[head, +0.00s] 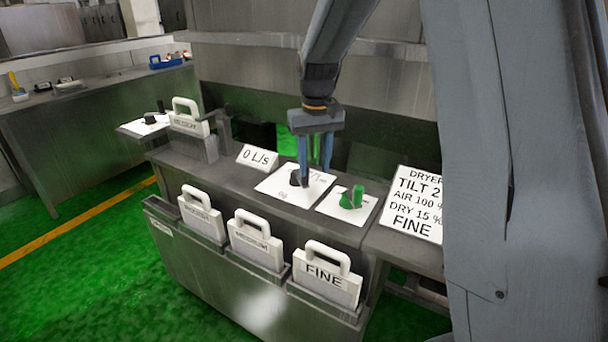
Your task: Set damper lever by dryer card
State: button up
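The dryer card (413,203) is a white board at the right, reading "DRYER TILT 2", "AIR 100 %", "DRY 15 %", "FINE"; my arm partly covers its right edge. A black knob or lever (296,178) stands on a white plate (275,188) on the grey bench. My gripper (315,178) points down over this plate, fingers apart, the left fingertip beside or touching the black knob. A green lever (352,197) stands on another white plate (334,209) to the right. A grey upright lever (223,125) stands further left. No label shows which is the damper lever.
A "0 L/s" sign (257,158) stands left of the plates. Handled white screens, including one marked FINE (326,276), sit in front slots; another (188,118) stands at the back left. A black knob on a plate (150,120) is far left. Green floor is clear at left.

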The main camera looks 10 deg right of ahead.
jog(key=w+b, duration=0.1)
jog(key=w, duration=0.9)
jog(key=shift+a+f+b, duration=0.1)
jog(key=shift+f+b, duration=0.05)
jog(key=shift+b, duration=0.15)
jog(key=shift+f+p, duration=0.85)
jog(key=shift+f, duration=2.95)
